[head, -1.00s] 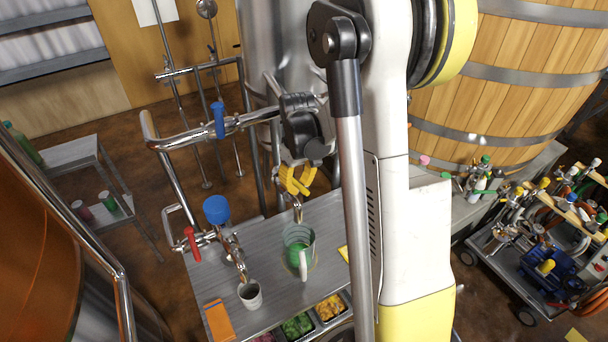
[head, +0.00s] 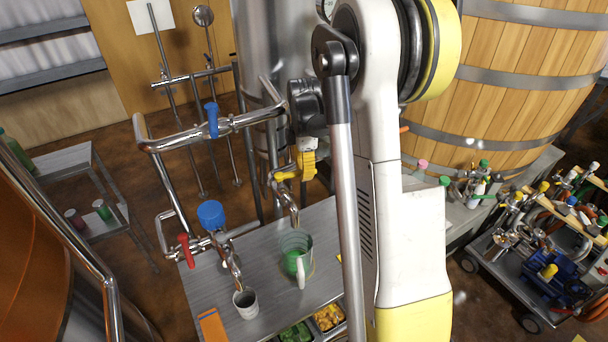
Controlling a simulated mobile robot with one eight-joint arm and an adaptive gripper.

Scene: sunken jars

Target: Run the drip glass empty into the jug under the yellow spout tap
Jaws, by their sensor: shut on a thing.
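The yellow tap handle (head: 285,175) sits on a metal spout tap (head: 291,210) above the bench. My gripper (head: 305,162), dark with yellow fingers, is at this handle and shut on it, seen side-on. The exact contact is partly hidden. Below the spout, a clear jug (head: 302,272) with a pale handle stands upright on the bench, with green inside. I cannot make out a stream from the spout. I cannot pick out the drip glass for certain.
A blue-handled pipe (head: 212,120) runs behind. An orange item (head: 213,325) and food trays (head: 328,317) are at the bench front. A wooden barrel (head: 530,90) stands right.

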